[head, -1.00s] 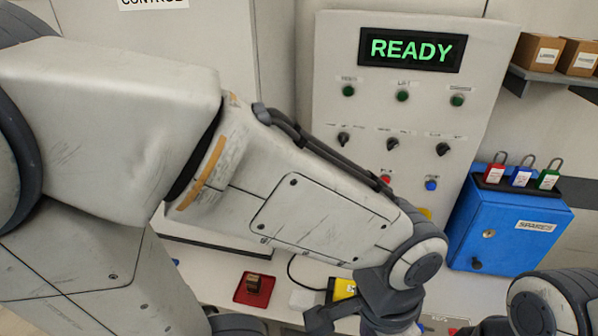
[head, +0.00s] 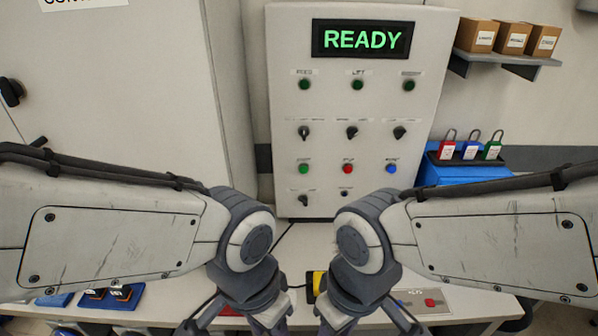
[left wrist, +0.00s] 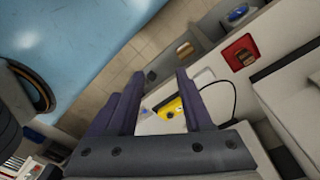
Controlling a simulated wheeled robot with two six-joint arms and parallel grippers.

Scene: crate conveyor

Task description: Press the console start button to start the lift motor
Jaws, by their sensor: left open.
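The console (head: 437,60) stands upright ahead in the head view, and its display (head: 362,39) reads READY in green. Its lower button row has a green button (head: 303,169) at left, a red button (head: 348,169) in the middle and a blue button (head: 391,169) at right. Their small labels are hard to read. My left gripper (head: 236,322) is low in front of the console, apart from the buttons. It also shows in the left wrist view (left wrist: 158,95), open and empty, over the table. My right gripper (head: 368,322) hangs beside it, its fingers spread and partly cut off.
Dark lamps and several rotary switches (head: 352,132) sit above the buttons. A yellow device (head: 312,286) with a cable lies on the table (head: 480,250). A blue box (head: 465,173) with padlocks stands right of the console. A red tray (left wrist: 240,52) lies on the table.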

